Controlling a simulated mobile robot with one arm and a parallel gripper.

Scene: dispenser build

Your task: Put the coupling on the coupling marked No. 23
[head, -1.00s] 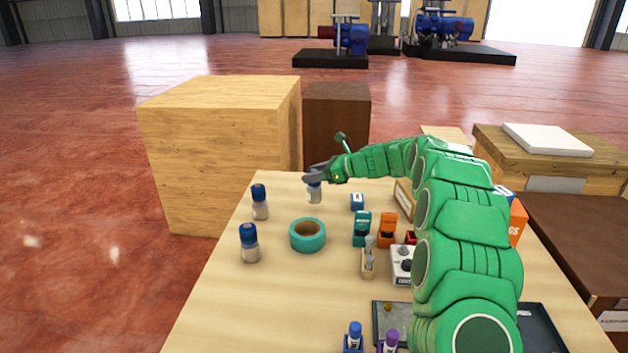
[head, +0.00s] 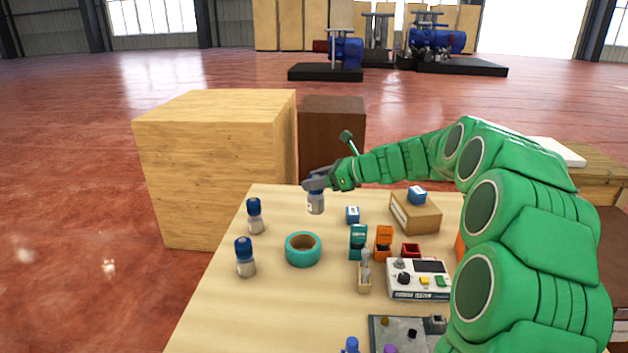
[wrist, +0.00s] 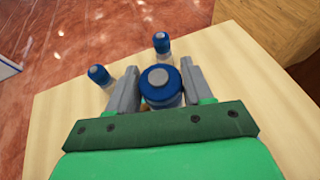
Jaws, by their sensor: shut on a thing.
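My gripper (head: 318,182) is shut on a blue-capped bottle (head: 316,204) with a clear-grey body, upright at the table's far left part. In the wrist view my gripper (wrist: 159,82) has its two grey fingers on either side of the bottle's blue cap (wrist: 160,88). I cannot tell whether its base touches the table. No coupling can be picked out for sure and no No. 23 marking is readable. One small blue labelled block (head: 352,215) stands on the table right of the held bottle; another blue block (head: 417,196) sits on a cardboard box (head: 416,216).
Two more blue-capped bottles, a far one (head: 254,216) and a near one (head: 245,258), stand at the left edge. A teal tape roll (head: 303,250), teal holder (head: 358,240), orange holder (head: 383,241), control box (head: 418,281) and dark tray (head: 390,345) occupy the table (head: 240,310).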

